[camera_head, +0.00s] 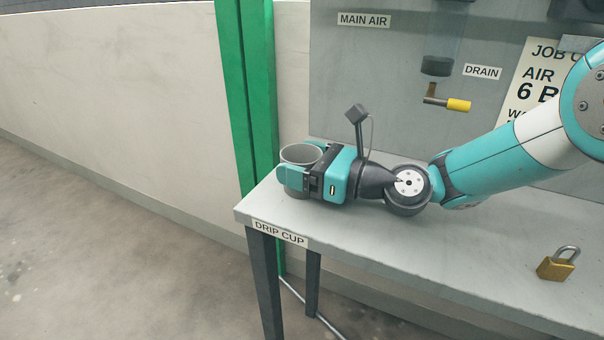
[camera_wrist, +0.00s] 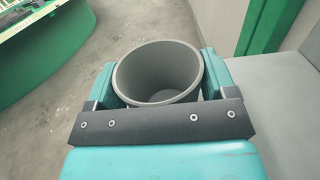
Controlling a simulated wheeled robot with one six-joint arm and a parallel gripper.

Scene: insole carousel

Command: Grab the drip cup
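The drip cup (camera_head: 300,154) is a grey, round, open-topped cup at the left end of the grey bench, above the "DRIP CUP" label (camera_head: 280,233). It looks upright and empty, and it also shows in the wrist view (camera_wrist: 158,72). My gripper (camera_head: 303,162) lies low over the bench with its teal fingers on either side of the cup. In the wrist view both fingers appear to press against the cup's wall, with no clear gap. The cup's base is mostly hidden, so I cannot tell whether it rests on the bench.
A brass padlock (camera_head: 557,263) lies on the bench (camera_head: 440,235) at the right. Behind stands a grey panel with a yellow-handled drain valve (camera_head: 447,103). A green post (camera_head: 250,100) rises close behind the cup. The floor left of the bench is clear.

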